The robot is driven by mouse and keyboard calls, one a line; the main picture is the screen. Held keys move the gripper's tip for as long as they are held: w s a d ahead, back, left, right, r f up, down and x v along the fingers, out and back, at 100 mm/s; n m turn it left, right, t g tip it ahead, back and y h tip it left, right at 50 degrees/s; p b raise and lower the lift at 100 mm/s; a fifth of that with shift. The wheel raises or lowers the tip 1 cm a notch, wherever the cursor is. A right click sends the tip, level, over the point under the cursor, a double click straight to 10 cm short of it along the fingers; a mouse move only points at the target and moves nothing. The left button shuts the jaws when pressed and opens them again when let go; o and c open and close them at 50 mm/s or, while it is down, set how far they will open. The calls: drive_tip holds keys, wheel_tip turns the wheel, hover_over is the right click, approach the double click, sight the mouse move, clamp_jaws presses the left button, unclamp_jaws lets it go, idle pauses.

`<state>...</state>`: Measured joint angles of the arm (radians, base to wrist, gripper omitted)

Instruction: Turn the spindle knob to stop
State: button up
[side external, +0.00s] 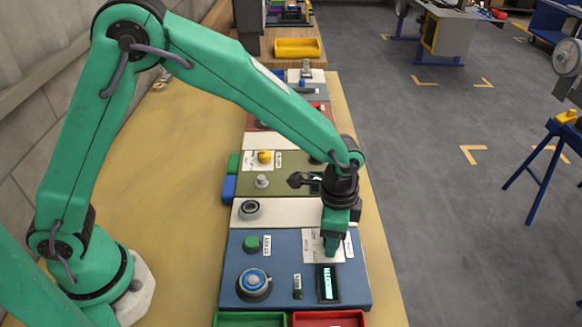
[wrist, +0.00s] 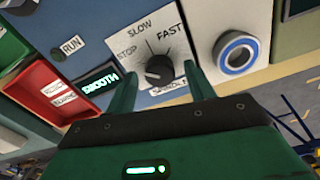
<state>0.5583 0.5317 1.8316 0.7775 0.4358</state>
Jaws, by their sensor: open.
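The spindle knob (wrist: 159,70) is a dark round knob on a white plate (wrist: 138,50) marked STOP, SLOW and FAST. The lower label is partly covered. Which mark the knob points to is hard to tell. In the wrist view my gripper (wrist: 160,76) is open, with one green finger on each side of the knob; whether they touch it is unclear. In the side external view my gripper (side external: 331,248) points down over the white plate (side external: 312,240) on the blue panel (side external: 270,297) and hides the knob.
A lit display (wrist: 100,78) reads SMOOTH. A blue-ringed round control (wrist: 236,53) sits right of the plate. Green (side external: 250,320) and red (side external: 328,319) trays lie at the panel's near edge.

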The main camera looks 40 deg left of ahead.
drive_tip(key=shift+r, duration=3.85)
drive_tip(key=shift+a+r, duration=0.3)
drive_tip(key=shift+r, duration=0.05)
drive_tip(key=s+a+r+n+t, duration=0.2)
drive_tip(key=s+a+r+n, duration=0.3)
drive_tip(key=a, duration=0.4)
drive_tip(key=s+a+r+n+t, duration=0.2)
drive_tip(key=s+a+r+n, duration=0.15)
drive_tip(key=a+r, duration=0.45)
drive_tip(key=s+a+f+n+t, duration=0.1)
drive_tip(key=s+a+n, duration=0.2)
drive_tip(key=s+a, duration=0.3)
drive_tip(key=shift+s+a+t, duration=0.3)
drive_tip(key=shift+s, duration=0.65)
